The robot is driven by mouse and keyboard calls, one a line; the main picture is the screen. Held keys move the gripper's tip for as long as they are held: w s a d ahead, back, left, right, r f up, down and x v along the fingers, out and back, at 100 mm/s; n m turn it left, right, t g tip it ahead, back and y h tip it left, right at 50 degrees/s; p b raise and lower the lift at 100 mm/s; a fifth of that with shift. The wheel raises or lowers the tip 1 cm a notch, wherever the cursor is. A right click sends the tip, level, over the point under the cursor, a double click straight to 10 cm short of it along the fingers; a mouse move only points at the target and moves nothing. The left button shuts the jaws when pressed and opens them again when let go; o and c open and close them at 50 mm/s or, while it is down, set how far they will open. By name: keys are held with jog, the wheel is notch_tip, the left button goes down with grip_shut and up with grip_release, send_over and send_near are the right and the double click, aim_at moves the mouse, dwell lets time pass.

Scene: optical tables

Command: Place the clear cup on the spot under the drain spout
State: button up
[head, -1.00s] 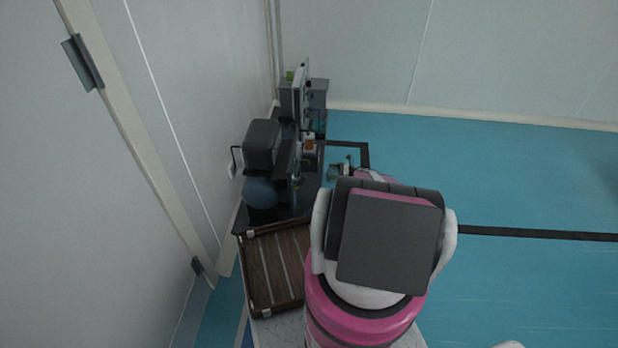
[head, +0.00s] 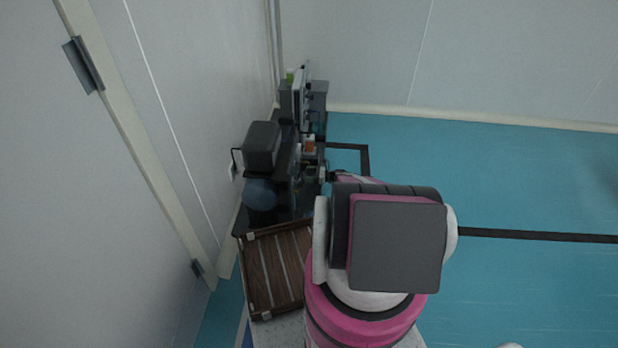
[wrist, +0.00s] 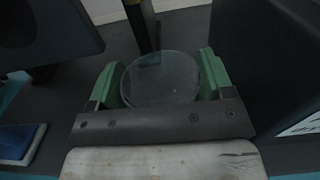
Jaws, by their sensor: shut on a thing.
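My gripper (wrist: 160,85) has green fingers on both sides of the clear cup (wrist: 160,78) and is shut on it. In the wrist view I look at the cup's round rim, and it seems empty. A dark upright post (wrist: 143,25) stands just beyond the cup; I cannot tell whether it belongs to the drain spout. In the head view my gripper (head: 326,173) is at the right edge of the dark table (head: 310,205), mostly hidden by my arm. The drain spout and the spot under it cannot be made out clearly.
In the wrist view a dark block (wrist: 275,65) with a white label is close on the right, and a dark panel (wrist: 50,30) is at upper left. A blue object (wrist: 18,140) lies at lower left. In the head view a brown slatted tray (head: 275,270) is in front.

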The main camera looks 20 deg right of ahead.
jog(key=shift+f, duration=0.6)
jog(key=shift+f, duration=0.1)
jog(key=shift+f, duration=0.15)
jog(key=o, duration=0.9)
jog(key=shift+r, duration=0.2)
jog(key=shift+s+d, duration=0.1)
jog(key=shift+d, duration=0.2)
jog(key=v, duration=1.1)
jog(key=shift+d, duration=0.2)
